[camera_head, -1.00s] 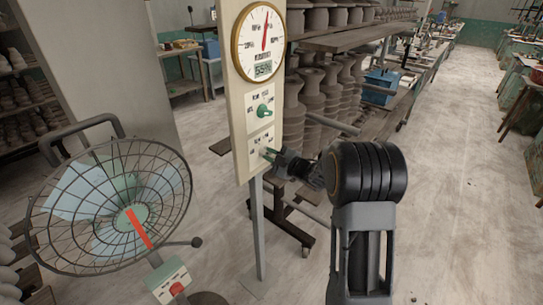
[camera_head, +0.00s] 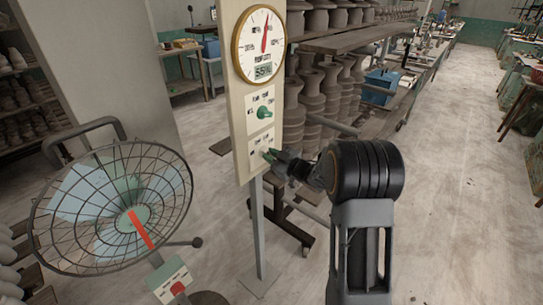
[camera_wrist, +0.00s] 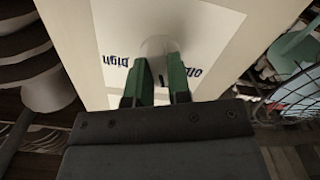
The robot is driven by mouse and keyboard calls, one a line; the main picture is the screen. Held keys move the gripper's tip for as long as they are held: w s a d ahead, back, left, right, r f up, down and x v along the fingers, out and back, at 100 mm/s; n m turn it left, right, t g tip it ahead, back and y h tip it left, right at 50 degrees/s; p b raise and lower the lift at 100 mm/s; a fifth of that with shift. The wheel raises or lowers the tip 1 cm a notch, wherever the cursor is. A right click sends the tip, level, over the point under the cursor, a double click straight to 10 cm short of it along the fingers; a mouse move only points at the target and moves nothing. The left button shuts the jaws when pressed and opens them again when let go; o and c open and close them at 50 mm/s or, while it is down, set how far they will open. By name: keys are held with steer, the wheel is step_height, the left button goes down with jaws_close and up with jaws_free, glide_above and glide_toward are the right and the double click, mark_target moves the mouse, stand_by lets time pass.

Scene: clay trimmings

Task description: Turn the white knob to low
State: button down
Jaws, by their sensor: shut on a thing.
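The white knob (camera_wrist: 158,46) is on the lower plate of a pale upright panel (camera_head: 241,115). My gripper (camera_head: 270,155) reaches it from the right in the head view. In the wrist view its two green fingers (camera_wrist: 160,80) are shut on the knob, one on each side. The printed words "high" and "off" show on the plate to either side of the knob. The low label and the knob's exact setting cannot be made out.
A green knob (camera_head: 264,113) sits just above, and a round humidity gauge (camera_head: 262,45) reading about 55% tops the panel. A caged fan (camera_head: 112,208) stands at left. A rack of clay pots (camera_head: 330,95) is behind. The floor at right is clear.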

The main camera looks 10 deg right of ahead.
steer(key=shift+r, duration=0.15)
steer(key=c, duration=1.1)
jaws_free()
steer(key=shift+o, duration=0.2)
steer(key=b+v, duration=0.2)
steer(key=v, duration=1.1)
steer(key=shift+s+d, duration=0.25)
steer(key=shift+s, duration=0.1)
